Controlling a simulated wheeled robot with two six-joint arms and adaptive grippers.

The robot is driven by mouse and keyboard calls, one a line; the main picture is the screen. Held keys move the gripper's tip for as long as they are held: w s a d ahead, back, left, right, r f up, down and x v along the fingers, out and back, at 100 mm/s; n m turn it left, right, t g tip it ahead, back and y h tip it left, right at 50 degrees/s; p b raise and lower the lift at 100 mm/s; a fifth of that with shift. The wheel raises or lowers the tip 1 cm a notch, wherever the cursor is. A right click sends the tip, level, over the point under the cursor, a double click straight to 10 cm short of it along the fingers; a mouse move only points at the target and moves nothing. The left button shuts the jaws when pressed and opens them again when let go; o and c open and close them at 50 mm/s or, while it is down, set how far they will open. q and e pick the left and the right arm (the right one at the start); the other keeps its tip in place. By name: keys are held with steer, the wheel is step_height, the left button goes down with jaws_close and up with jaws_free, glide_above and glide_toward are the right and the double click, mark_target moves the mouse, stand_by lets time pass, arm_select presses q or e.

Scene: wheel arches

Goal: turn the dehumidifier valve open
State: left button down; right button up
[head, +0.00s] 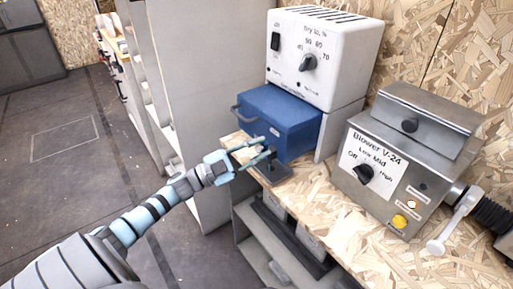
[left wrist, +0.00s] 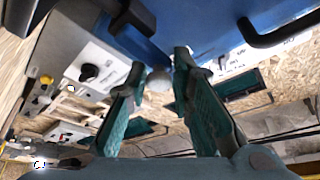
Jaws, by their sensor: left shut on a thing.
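The dehumidifier is a white box (head: 325,50) with a dial and a switch, standing over a blue drawer (head: 285,120). A small dark valve (head: 271,172) stands on the bench in front of the drawer, partly hidden by my gripper. My left gripper (head: 264,156) reaches in from the left, its teal fingers shut on the valve's handle. In the left wrist view the fingers (left wrist: 160,68) frame a pale round thing (left wrist: 158,80); the exact grip is hard to make out. My right gripper is not in view.
A grey blower box (head: 405,150) with a dial and a yellow button stands to the right. A pale lever (head: 455,218) and a black hose (head: 493,213) are beside it. The wooden bench (head: 375,240) is bare in front.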

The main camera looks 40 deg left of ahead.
arm_select(q)
steer(key=shift+f+m+g, duration=0.15)
steer(key=shift+m+g, duration=0.15)
steer(key=shift+m, duration=0.3)
steer(key=c, duration=1.7)
jaws_free()
steer(key=shift+o, duration=1.1)
steer(key=shift+w, duration=0.1)
steer(key=shift+s+a, duration=0.1)
steer(key=shift+s, duration=0.1)
steer(key=v, duration=1.1)
steer(key=shift+s+a+f, duration=0.15)
steer(key=shift+s+f, duration=0.05)
